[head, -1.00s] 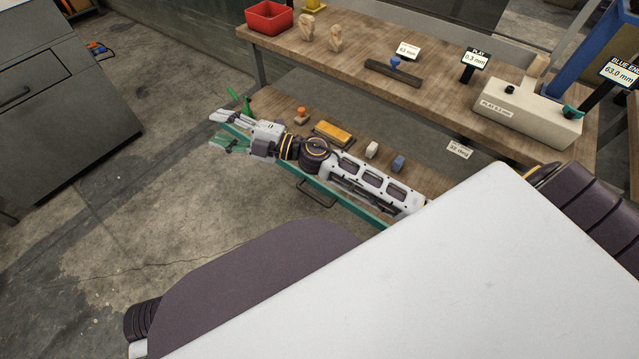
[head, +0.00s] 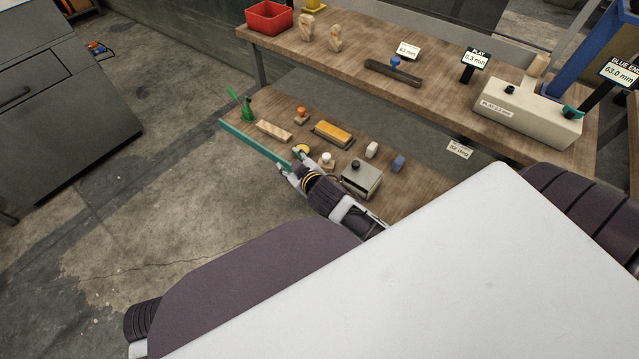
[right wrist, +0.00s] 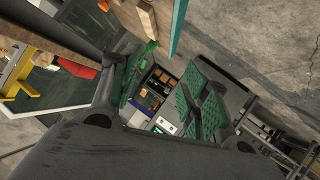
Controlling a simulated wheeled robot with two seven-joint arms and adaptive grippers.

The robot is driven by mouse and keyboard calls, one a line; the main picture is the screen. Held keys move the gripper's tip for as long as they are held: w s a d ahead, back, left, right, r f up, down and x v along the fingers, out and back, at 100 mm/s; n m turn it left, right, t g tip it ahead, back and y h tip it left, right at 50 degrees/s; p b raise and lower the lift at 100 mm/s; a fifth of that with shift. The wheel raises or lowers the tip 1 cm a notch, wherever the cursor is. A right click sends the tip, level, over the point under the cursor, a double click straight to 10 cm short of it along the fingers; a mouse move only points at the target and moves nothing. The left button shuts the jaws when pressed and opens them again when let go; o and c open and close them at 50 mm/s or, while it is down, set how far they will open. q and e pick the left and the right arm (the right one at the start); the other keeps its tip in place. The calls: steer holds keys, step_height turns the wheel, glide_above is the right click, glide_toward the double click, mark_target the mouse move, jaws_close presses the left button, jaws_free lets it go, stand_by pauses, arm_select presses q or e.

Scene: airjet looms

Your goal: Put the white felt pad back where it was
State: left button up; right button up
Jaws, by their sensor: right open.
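A small white block (head: 372,150) lies on the lower wooden shelf beside a blue block (head: 398,163). A small round white-topped piece (head: 327,158) sits to its left, close to my right gripper. I cannot tell which of these white things, if either, is the felt pad. My right gripper (head: 289,163) is at the front edge of the lower shelf, its fingers spread. In the right wrist view its green-padded fingers (right wrist: 168,88) are apart with nothing seen between them. My left gripper is not in view.
The lower shelf holds a wooden block (head: 274,131), an orange-topped piece (head: 301,116), a yellow-topped block (head: 333,133), a green bottle (head: 247,110) and a metal box (head: 362,178) beside my right arm. The upper bench (head: 440,92) overhangs behind. Open floor (head: 150,190) lies left.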

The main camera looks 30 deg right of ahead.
steer(key=s+a+f+m+g+y, duration=0.1)
steer(key=s+f+g, duration=0.3)
steer(key=s, duration=0.6)
steer(key=s+a+f+m+g, duration=0.1)
steer(key=s+f+g, duration=0.4)
steer(key=s, duration=0.5)
step_height(320, 180, down, 2)
steer(key=shift+a+f+g+y, duration=0.25)
steer(key=shift+a+g+y, duration=0.05)
steer(key=shift+a+y, duration=0.1)
